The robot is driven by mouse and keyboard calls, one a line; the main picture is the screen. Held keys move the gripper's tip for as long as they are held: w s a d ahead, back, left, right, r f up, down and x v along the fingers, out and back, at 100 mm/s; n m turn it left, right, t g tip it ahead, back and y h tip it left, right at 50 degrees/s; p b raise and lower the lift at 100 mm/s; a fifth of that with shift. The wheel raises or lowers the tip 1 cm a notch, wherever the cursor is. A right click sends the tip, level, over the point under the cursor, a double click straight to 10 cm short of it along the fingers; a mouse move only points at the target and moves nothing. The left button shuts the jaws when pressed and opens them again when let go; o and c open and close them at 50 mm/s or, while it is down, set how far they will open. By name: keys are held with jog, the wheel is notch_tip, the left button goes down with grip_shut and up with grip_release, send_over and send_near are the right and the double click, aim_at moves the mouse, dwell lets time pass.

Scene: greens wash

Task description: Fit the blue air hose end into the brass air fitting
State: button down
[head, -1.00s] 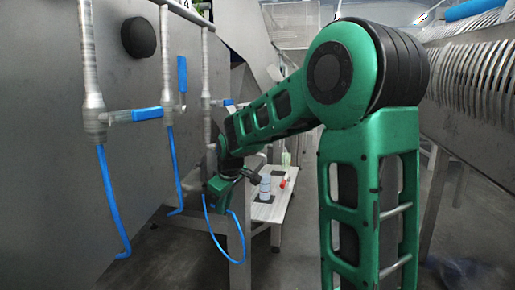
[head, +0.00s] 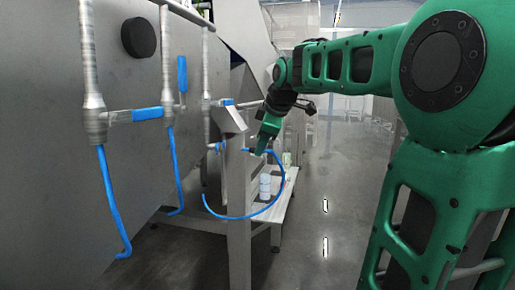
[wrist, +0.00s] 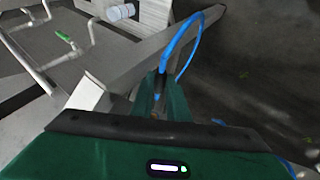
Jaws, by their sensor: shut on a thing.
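My gripper (head: 256,149) is shut on the blue air hose (head: 279,190), beside the sloped grey top of a metal post in the head view. A short blue tip shows just left of the fingers. In the wrist view the green fingers of my gripper (wrist: 160,90) hold the hose (wrist: 182,33), which arcs up and right from between them. I cannot make out the brass air fitting clearly in either view.
The grey post (head: 239,205) stands close left of the gripper. A bottle (head: 265,187) stands on a low bench (head: 277,210) behind. Blue-handled pipes with hanging blue hoses (head: 108,200) line the metal wall at left. The floor at right (head: 335,190) is open.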

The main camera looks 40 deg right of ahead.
dwell(0.3)
jog(key=shift+w+a, duration=0.9)
jog(key=shift+w, duration=0.25)
jog(key=shift+w+a, duration=0.85)
jog(key=shift+w, duration=0.3)
jog(key=shift+w+a+r, duration=0.1)
jog(key=shift+w+a, duration=0.75)
jog(key=shift+w, duration=0.15)
dwell(0.7)
jog(key=c, duration=1.6)
grip_release()
jog(key=shift+c, duration=0.2)
jog(key=v, duration=1)
jog(key=shift+s+r, duration=0.15)
jog(key=shift+r, duration=0.1)
jog(key=s+f+m+g+y, duration=0.1)
jog(key=s+f+m+g, duration=0.2)
jog(key=s+f+m, duration=0.4)
jog(key=s+a+f+m+g+y, duration=0.1)
jog(key=s+f+m+g, duration=0.3)
jog(key=s+f, duration=2)
notch_tip(320, 180, down, 4)
jog(key=m, duration=0.4)
jog(key=shift+s+f+g, duration=0.15)
jog(key=shift+f+g, duration=0.1)
jog(key=shift+g, duration=0.05)
